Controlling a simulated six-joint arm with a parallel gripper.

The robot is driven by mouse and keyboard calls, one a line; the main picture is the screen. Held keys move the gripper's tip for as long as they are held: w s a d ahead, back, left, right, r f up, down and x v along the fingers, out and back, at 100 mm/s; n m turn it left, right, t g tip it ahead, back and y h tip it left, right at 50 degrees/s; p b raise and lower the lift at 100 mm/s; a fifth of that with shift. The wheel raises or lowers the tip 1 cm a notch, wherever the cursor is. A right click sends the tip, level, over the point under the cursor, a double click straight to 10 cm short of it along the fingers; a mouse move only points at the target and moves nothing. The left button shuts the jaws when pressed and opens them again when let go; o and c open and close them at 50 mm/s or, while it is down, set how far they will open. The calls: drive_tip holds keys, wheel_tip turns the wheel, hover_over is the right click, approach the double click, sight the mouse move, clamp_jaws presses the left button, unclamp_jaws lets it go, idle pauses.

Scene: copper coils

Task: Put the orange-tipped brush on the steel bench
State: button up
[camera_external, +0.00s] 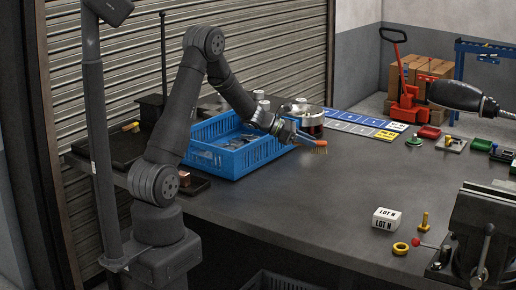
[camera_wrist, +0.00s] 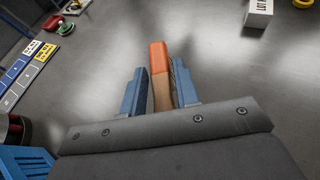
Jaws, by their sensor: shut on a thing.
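The orange-tipped brush (camera_wrist: 158,58) is between the two blue fingers of my gripper (camera_wrist: 160,88) in the wrist view, its orange end pointing away from the wrist. In the external view, the brush (camera_external: 320,147) shows bristles facing down, close to the steel bench (camera_external: 290,205), just right of the blue crate. My gripper (camera_external: 303,137) is shut on the brush. I cannot tell whether the bristles touch the bench. Part of the brush's handle is hidden by the fingers.
The blue crate (camera_external: 264,155) with grey items inside stands left of my gripper. A round metal pot (camera_external: 306,117) is behind it. A white LOT N block (camera_external: 385,217), yellow parts and a vise (camera_external: 480,235) are at the front right. The middle of the bench is clear.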

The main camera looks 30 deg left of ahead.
drive_tip(key=s+d+f+m+g+h, duration=0.1)
drive_tip(key=s+d+m+g, duration=0.2)
drive_tip(key=s+d, duration=0.9)
drive_tip(key=s+d+f+m+g+h, duration=0.1)
drive_tip(key=s+d+m+g, duration=0.25)
drive_tip(key=s+d, duration=0.85)
drive_tip(key=w+a+f, duration=0.6)
drive_tip(key=w+a, duration=0.1)
drive_tip(key=shift+a+f, duration=0.3)
drive_tip(key=shift+f, duration=0.05)
drive_tip(key=shift+w+a+f, duration=0.1)
drive_tip(key=shift+w+f, duration=0.05)
drive_tip(key=shift+f, duration=1.95)
drive_tip(key=shift+f, duration=0.15)
drive_tip(key=o, duration=1)
